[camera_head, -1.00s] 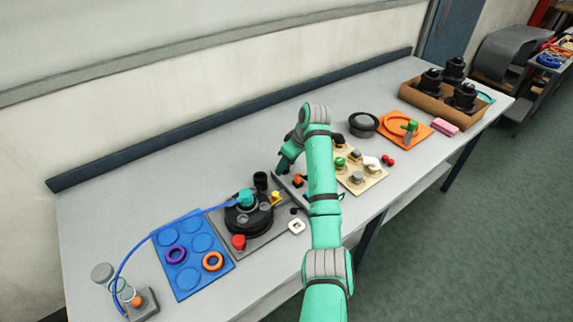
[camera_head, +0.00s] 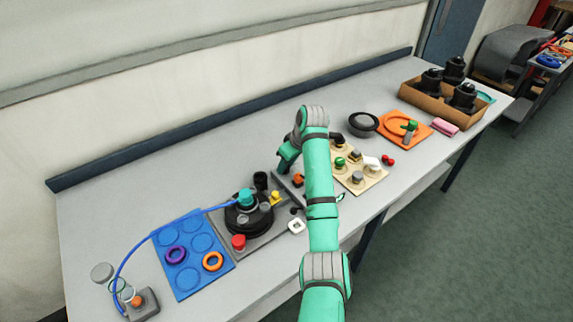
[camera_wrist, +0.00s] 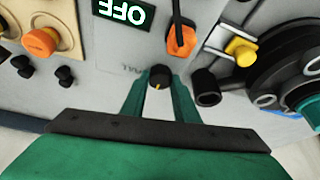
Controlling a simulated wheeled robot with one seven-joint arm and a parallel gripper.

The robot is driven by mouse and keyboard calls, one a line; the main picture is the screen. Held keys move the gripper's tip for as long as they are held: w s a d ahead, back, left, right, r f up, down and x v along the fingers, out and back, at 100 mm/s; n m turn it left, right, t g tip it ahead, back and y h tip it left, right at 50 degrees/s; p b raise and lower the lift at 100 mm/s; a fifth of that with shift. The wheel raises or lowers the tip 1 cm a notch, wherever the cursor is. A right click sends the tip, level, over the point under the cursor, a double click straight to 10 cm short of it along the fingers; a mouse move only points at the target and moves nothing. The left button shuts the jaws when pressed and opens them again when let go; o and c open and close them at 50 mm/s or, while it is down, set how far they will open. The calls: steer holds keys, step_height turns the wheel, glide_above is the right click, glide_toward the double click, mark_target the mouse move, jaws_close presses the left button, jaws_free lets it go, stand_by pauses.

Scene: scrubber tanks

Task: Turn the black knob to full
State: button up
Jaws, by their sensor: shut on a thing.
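A small label beside the knob is too blurred to read. In the head view my arm hides the knob and most of the panel.
Near the knob are an orange switch (camera_wrist: 181,42), a dark display reading OFF (camera_wrist: 124,12) upside down, a black cylinder (camera_wrist: 206,88) and a yellow part (camera_wrist: 240,50). A beige board with fittings (camera_head: 374,180) lies to the right in the head view.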

steer(key=m, duration=0.2)
steer(key=m+t+h, duration=0.1)
steer(key=m, duration=0.1)
steer(key=shift+s+a, duration=0.1)
steer(key=shift+a, duration=0.1)
steer(key=m+h, duration=0.1)
steer(key=m, duration=0.2)
steer(key=shift+a+m+h, duration=0.2)
steer(key=shift+m+h, duration=0.1)
steer(key=shift+h, duration=0.1)
steer(key=shift+m+h, duration=0.6)
steer(key=shift+m, duration=1)
steer(key=shift+d, duration=0.1)
steer(key=o, duration=1.1)
steer(key=shift+c, duration=0.2)
